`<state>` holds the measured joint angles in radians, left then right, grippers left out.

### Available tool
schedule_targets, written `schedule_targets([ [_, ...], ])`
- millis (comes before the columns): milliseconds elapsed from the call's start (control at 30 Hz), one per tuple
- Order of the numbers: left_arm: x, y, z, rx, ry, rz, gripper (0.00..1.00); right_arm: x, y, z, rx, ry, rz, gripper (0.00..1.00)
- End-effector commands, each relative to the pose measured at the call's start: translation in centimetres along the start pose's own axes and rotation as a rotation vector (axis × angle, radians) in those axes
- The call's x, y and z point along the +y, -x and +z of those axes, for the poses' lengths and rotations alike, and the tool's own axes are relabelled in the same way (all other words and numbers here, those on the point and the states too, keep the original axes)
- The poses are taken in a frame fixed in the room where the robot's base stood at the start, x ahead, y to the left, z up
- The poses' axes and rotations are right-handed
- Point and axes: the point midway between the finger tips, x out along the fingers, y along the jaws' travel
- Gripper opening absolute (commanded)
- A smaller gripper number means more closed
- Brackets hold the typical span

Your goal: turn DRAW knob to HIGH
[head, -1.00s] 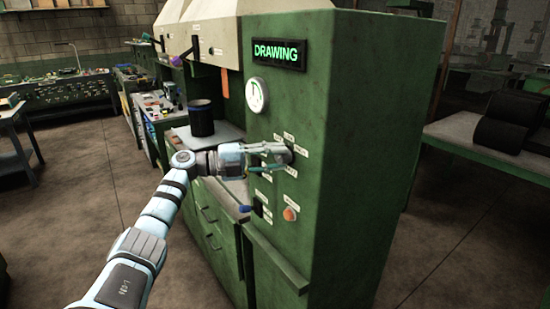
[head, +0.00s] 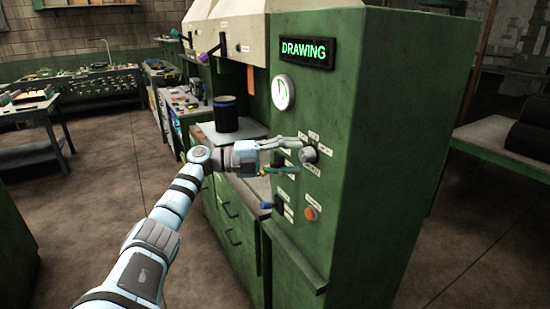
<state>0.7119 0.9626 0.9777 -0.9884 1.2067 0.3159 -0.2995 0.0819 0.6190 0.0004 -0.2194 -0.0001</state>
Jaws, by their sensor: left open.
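The DRAW knob (head: 310,155) is a grey round knob on the front of the green machine, ringed by small white labels too small to read. My left gripper (head: 296,154) is open, just left of the knob, with its upper finger reaching close to it. I cannot tell whether that finger touches the knob. Above, a lit sign (head: 307,52) reads DRAWING in green, and a round white gauge (head: 283,92) sits below it. My right gripper does not show.
Below the knob are an orange button (head: 311,214) and a blue-tipped lever (head: 268,206). A dark cylinder (head: 226,114) stands on the machine's ledge to the left. A bench with dark rolls (head: 525,134) stands at the right. The floor between is clear.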

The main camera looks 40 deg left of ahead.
Motion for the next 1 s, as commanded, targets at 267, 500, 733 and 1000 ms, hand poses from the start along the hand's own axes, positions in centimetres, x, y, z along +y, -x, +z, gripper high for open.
schedule_targets([
  [267,0.1,7.5,0.0,-0.002,0.001,0.006,0.53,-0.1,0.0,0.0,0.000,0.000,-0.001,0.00],
  [500,0.0,9.7,0.0,0.002,-0.001,0.000,0.53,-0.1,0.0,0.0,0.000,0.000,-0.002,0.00],
  [733,0.0,9.6,0.0,0.001,-0.001,0.000,0.53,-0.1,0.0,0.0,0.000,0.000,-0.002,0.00],
  [1000,-0.1,9.6,0.2,-0.008,-0.006,-0.001,0.53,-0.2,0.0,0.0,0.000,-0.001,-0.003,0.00],
])
